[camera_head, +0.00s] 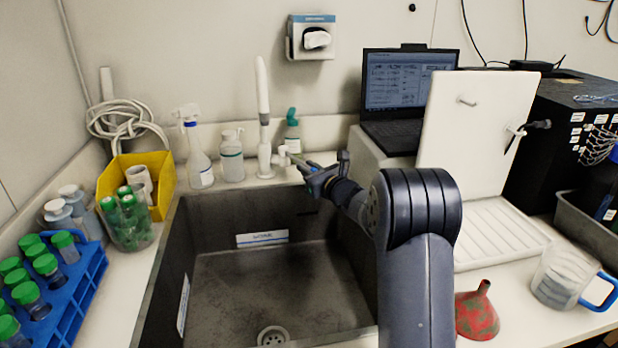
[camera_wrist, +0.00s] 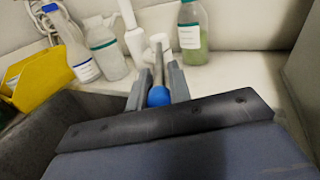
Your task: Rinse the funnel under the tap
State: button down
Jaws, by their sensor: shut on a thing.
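The funnel (camera_head: 478,312) is red with greyish patches and stands spout up on the counter right of the sink, behind my arm's right side. The tap (camera_head: 263,115) is a tall white post behind the sink. Its lever is a thin grey rod with a blue ball end (camera_wrist: 158,96), seen in the wrist view. My gripper (camera_head: 308,168) is at the tap, above the sink's back edge. In the wrist view its fingers (camera_wrist: 157,82) are shut on the lever, one on each side. No water is visible. The funnel is not in the wrist view.
The dark sink (camera_head: 270,285) is empty. Bottles (camera_head: 231,158) stand left of the tap, and a green-capped bottle (camera_head: 293,135) stands right of it. A yellow bin (camera_head: 160,185) and blue tube rack (camera_head: 75,290) are at left. A jug (camera_head: 560,275) stands right of the funnel.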

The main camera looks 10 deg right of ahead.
jog(key=shift+s+a+m+t+h+b, duration=0.3)
jog(key=shift+a+m+h+b, duration=0.35)
jog(key=shift+b, duration=0.95)
jog(key=c, duration=1.5)
grip_release()
jog(key=b+v, duration=0.1)
jog(key=v, duration=0.9)
jog(key=shift+s, duration=0.4)
